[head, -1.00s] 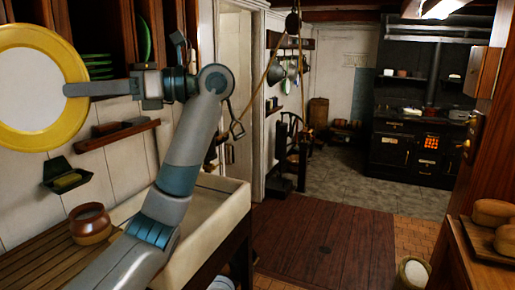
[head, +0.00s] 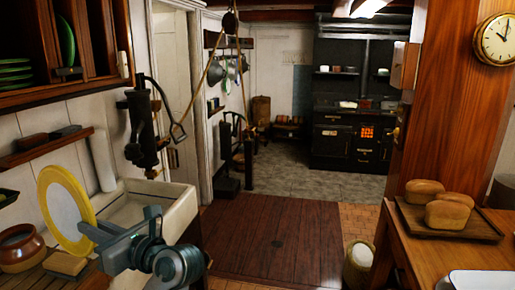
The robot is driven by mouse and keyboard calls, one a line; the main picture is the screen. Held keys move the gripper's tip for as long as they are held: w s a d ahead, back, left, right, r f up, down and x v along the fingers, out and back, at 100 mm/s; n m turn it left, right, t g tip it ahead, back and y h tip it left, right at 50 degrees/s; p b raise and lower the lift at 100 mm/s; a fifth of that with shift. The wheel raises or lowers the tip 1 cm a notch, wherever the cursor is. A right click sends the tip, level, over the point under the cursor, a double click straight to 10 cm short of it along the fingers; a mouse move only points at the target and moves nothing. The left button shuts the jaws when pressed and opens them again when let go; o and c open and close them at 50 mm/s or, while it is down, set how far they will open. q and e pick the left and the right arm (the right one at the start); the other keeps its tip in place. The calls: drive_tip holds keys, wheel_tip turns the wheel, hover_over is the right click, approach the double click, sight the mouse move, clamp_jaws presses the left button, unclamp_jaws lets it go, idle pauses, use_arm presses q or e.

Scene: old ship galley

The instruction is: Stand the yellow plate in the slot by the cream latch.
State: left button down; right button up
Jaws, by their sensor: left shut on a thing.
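The yellow plate (head: 62,212) has a white middle and a broad yellow rim. It stands nearly upright, seen at a slant, low at the left beside the sink. My left gripper (head: 92,234) is shut on its right rim. I cannot tell whether its lower edge touches anything. The dark wooden plate rack (head: 98,40) is at the upper left, above the plate and apart from it. Green plates (head: 14,76) lie stacked in it, and another green plate (head: 67,42) stands upright. A small pale piece (head: 123,65) at its right end may be the cream latch. My right gripper is out of view.
A wall shelf (head: 45,145) with brushes lies between rack and plate. A brown jar (head: 22,250) and a tan block (head: 65,263) are near the plate. A black pump (head: 142,125) stands above the pale sink (head: 170,205). Bread loaves (head: 450,213) sit at right.

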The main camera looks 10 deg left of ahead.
use_arm(q)
drive_tip(key=s+d+f+m+t+h, duration=0.1)
drive_tip(key=s+d+f+m+t, duration=0.15)
drive_tip(key=f, duration=0.35)
drive_tip(key=s+d+f+m+t+h, duration=0.1)
drive_tip(key=f+m+t+h, duration=0.15)
drive_tip(key=f, duration=0.45)
drive_tip(key=d+f, duration=0.2)
drive_tip(key=d, duration=0.7)
drive_tip(key=d+f, duration=0.2)
drive_tip(key=d, duration=0.6)
wheel_tip(320, 180, down, 8)
drive_tip(key=b, duration=0.8)
drive_tip(key=shift+d+r+n+t, duration=0.2)
drive_tip(key=shift+d+n+t, duration=0.15)
drive_tip(key=shift+n+t, duration=0.05)
drive_tip(key=shift+w, duration=0.1)
drive_tip(key=s+m+t+h, duration=0.1)
drive_tip(key=m+t+h, duration=0.1)
drive_tip(key=m+h, duration=0.1)
drive_tip(key=s+f+m+t+h, duration=0.1)
drive_tip(key=s+m+t+h, duration=0.1)
drive_tip(key=m+h, duration=0.2)
drive_tip(key=s+m+t+h, duration=0.1)
drive_tip(key=m+t+h, duration=0.2)
drive_tip(key=h, duration=0.3)
drive_tip(key=shift+s+f+h, duration=0.25)
drive_tip(key=shift+f+h, duration=0.1)
